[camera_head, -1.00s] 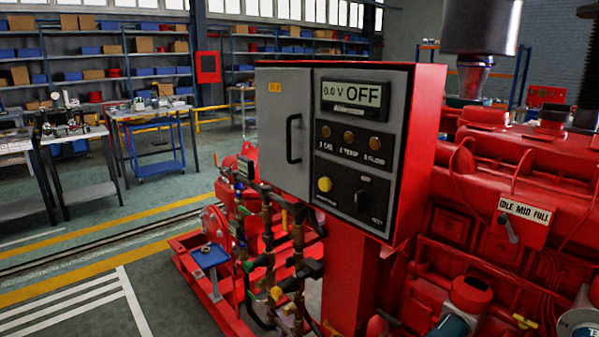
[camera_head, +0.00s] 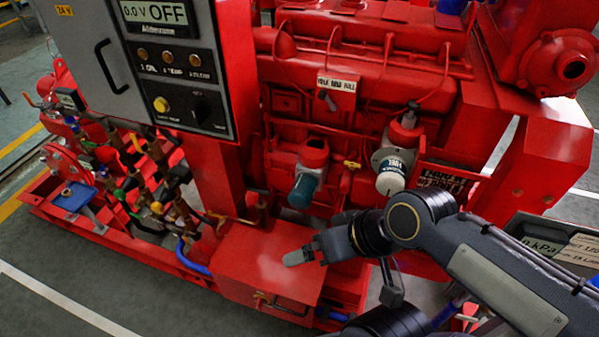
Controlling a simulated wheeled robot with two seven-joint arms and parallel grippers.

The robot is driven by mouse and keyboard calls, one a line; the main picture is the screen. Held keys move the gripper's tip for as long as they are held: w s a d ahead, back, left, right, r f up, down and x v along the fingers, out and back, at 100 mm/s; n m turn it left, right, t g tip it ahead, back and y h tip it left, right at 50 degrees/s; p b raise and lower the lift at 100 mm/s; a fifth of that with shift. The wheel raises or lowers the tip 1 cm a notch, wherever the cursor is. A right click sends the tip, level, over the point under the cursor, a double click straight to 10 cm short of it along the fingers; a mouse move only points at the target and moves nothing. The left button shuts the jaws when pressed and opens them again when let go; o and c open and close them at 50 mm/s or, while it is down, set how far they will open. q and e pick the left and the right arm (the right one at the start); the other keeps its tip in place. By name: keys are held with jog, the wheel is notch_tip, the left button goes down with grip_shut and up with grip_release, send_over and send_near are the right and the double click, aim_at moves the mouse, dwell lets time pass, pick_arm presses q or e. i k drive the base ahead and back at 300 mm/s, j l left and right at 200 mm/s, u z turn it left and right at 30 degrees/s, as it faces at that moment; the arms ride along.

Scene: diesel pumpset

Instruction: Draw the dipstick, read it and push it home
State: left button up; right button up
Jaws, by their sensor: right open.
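A small yellow handle (camera_head: 352,164), which looks like the dipstick's, sits on the side of the red engine (camera_head: 345,120), between a teal filter and a white filter. Its stick is not visible. My right gripper (camera_head: 304,249) reaches in from the right, over the red box at the engine's foot. It is below and left of the yellow handle in the picture, well apart from it, open and with nothing seen in it. My left gripper is not in view.
The teal filter (camera_head: 305,187) and the white filter (camera_head: 390,168) flank the handle closely. The grey control panel (camera_head: 170,65) stands at the left. The red box (camera_head: 255,262) lies below, with pipes and valves to its left. Floor is clear at the lower left.

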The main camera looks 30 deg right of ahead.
aim_at(352, 166)
jog(key=z, duration=1.5)
jog(key=i+j, duration=0.1)
jog(key=j, duration=0.3)
jog(key=i+j, duration=0.1)
jog(key=j, duration=0.65)
jog(key=i+j, duration=0.15)
jog(key=j, duration=0.2)
